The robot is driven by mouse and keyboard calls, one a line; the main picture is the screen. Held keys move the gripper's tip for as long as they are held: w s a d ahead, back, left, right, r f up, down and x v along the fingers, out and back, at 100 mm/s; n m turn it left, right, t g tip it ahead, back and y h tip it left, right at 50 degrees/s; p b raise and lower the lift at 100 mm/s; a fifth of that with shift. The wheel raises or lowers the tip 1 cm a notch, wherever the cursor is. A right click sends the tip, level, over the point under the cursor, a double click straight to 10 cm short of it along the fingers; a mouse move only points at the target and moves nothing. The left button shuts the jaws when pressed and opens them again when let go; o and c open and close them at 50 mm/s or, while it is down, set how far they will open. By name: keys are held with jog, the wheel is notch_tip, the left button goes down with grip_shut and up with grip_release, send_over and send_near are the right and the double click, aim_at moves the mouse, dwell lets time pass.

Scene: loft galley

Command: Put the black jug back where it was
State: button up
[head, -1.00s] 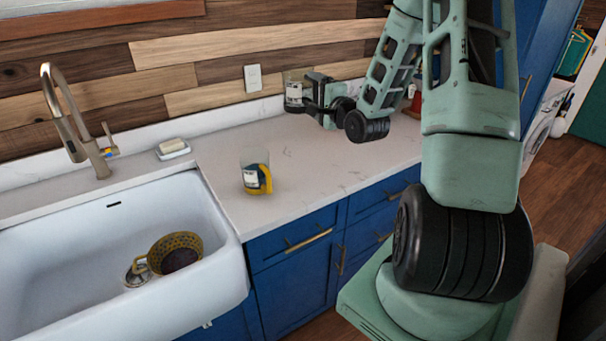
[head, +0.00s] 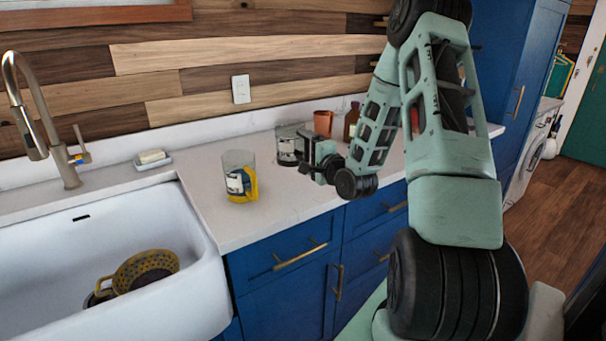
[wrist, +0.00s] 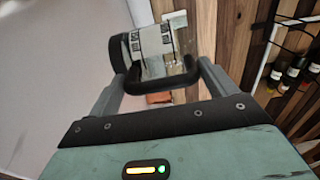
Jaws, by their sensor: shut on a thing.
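The black jug (head: 287,149) is clear-sided with a pale label and black parts; it is at the counter, right of a similar yellow-handled jug (head: 238,178). My gripper (head: 312,158) is at its right side, shut on it. In the wrist view the jug (wrist: 154,42) is tilted in the picture, its black handle (wrist: 160,82) between my fingers (wrist: 166,75). I cannot tell whether its base touches the counter.
A copper cup (head: 323,122) and a brown bottle (head: 352,120) stand behind my gripper. A white sink (head: 130,225) holding a yellow colander (head: 146,268) is at left, with a tap (head: 38,130) and soap dish (head: 153,160). Counter (head: 215,212) in front of the yellow-handled jug is bare.

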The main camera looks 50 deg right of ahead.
jog(key=shift+f, duration=2.85)
jog(key=shift+f, duration=0.2)
jog(key=o, duration=1.3)
jog(key=shift+o, duration=0.2)
jog(key=shift+r, duration=0.1)
